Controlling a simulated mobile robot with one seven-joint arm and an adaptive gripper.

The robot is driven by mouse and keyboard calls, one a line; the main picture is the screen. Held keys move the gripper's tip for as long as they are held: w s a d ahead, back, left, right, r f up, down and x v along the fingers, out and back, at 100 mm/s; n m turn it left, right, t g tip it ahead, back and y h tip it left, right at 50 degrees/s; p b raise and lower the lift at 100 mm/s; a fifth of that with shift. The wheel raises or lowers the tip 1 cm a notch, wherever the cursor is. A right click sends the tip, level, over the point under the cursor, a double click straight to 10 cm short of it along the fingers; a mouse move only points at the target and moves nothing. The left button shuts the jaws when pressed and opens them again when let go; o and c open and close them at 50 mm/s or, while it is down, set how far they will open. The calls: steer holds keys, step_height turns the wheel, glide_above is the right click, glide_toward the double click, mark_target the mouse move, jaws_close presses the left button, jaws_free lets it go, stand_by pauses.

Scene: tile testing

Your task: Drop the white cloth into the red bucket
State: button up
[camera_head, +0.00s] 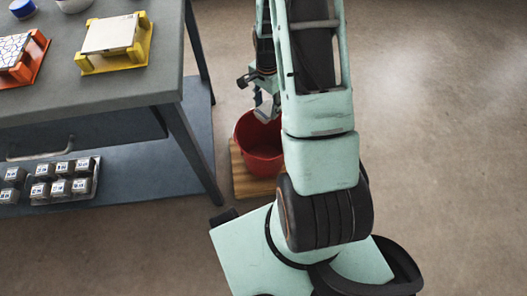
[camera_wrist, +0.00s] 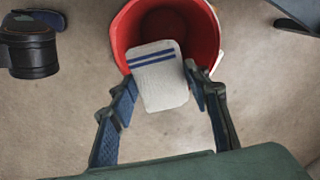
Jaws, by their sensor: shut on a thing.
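The red bucket (camera_head: 262,147) stands on a small wooden board (camera_head: 240,178) on the floor, partly hidden behind my arm in the head view. Its open mouth shows in the wrist view (camera_wrist: 120,35). The white cloth (camera_wrist: 158,85) has two blue stripes. My gripper (camera_wrist: 160,92) is shut on the cloth, with a finger on each side. In the wrist view the cloth overlaps the bucket's opening and near rim. In the head view my gripper (camera_head: 265,110) is over the bucket, and the cloth is hard to make out.
A grey workbench (camera_head: 150,75) stands left of the bucket. On it are a yellow stand (camera_head: 117,62) with a tile and an orange stand (camera_head: 37,58). A tray of small dark blocks (camera_head: 62,188) sits on the lower shelf. The floor to the right is clear.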

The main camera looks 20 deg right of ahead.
steer(key=f, duration=0.2)
steer(key=f+m+b, duration=0.1)
steer(key=shift+s+d+f, duration=0.15)
steer(key=shift+d+f, duration=0.05)
steer(key=shift+d, duration=0.15)
step_height(320, 180, down, 6)
steer(key=b, duration=0.4)
steer(key=shift+r, duration=0.15)
steer(key=o, duration=1.4)
step_height(320, 180, up, 12)
steer(key=shift+r, duration=0.1)
